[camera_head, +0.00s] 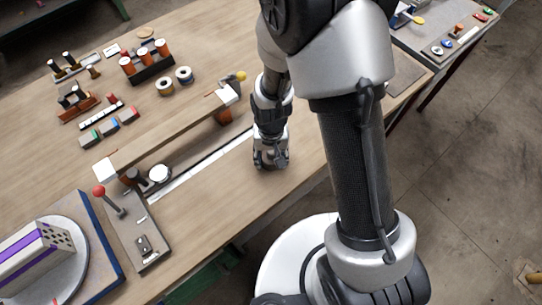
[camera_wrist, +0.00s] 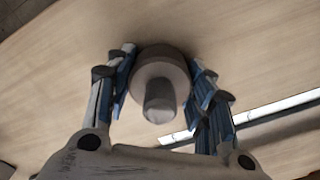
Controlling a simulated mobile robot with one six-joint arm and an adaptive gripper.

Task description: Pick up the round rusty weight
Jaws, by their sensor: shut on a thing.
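The round weight (camera_wrist: 161,68) shows in the wrist view as a dull brown-grey disc with a knob (camera_wrist: 160,101) facing the camera. My gripper (camera_wrist: 160,80) has its blue-sided fingers on either side of the disc and is shut on it. In the head view my gripper (camera_head: 270,160) points down over the bare wood of the table, right of the long metal strip. The weight is hidden behind the gripper there. I cannot tell whether the weight touches the table.
A long wooden beam device (camera_head: 165,135) lies left of my gripper, with a metal strip (camera_head: 200,166) in front. A red-knobbed lever plate (camera_head: 135,230) and a round turntable with a perforated brick (camera_head: 38,252) stand front left. Small parts and spools (camera_head: 165,86) lie at the back left.

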